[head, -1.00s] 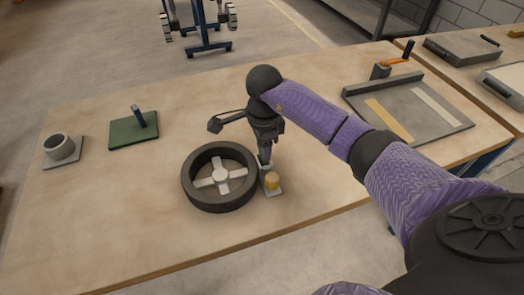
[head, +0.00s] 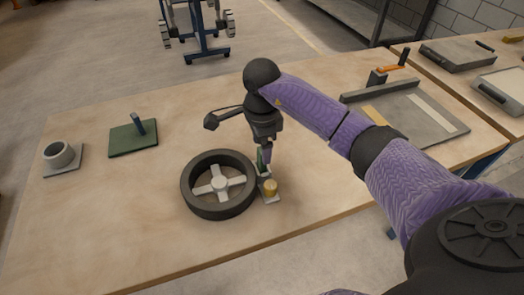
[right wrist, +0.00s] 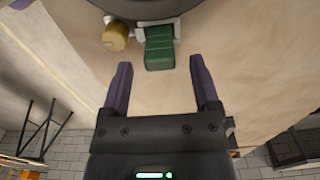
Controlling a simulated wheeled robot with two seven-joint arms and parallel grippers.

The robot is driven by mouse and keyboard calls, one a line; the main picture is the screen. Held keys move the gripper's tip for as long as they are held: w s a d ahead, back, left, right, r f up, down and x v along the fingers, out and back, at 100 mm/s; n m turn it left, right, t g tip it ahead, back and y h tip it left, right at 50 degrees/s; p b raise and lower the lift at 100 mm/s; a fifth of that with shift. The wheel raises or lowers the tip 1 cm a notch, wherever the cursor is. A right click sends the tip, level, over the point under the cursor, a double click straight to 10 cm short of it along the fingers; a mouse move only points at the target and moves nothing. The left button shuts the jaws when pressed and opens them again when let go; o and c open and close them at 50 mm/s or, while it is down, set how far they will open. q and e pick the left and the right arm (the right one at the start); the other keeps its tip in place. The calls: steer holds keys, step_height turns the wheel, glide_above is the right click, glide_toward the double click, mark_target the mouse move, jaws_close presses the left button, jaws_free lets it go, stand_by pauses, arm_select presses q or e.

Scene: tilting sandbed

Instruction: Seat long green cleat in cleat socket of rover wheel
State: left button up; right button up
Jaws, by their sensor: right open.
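The rover wheel (head: 188,190), a dark tyre with light spokes, lies flat on the table in the head view. The long green cleat (head: 260,160) stands at its right side, partly hidden by my right gripper (head: 265,155). In the right wrist view the cleat (right wrist: 159,48) meets a pale grey socket (right wrist: 141,27) beside the dark tyre rim (right wrist: 150,8). How deep it sits I cannot tell. My right gripper (right wrist: 158,62) is open, its fingers apart on either side of the cleat's near end, with visible gaps. My left gripper is not in view.
A yellow-brown cylinder (head: 270,187) stands close by the socket; it also shows in the wrist view (right wrist: 115,37). A green plate with a blue handle (head: 133,137) and a grey cup (head: 58,154) stand left. A grey tray (head: 440,137) lies right. The front table is clear.

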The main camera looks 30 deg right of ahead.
step_height(320, 180, up, 8)
steer(key=shift+r+p, duration=0.1)
steer(key=shift+p, duration=0.7)
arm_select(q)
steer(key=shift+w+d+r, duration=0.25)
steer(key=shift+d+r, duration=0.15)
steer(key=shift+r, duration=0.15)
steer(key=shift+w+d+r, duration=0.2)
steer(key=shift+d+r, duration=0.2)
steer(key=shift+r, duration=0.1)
arm_select(e)
steer(key=shift+r, duration=0.1)
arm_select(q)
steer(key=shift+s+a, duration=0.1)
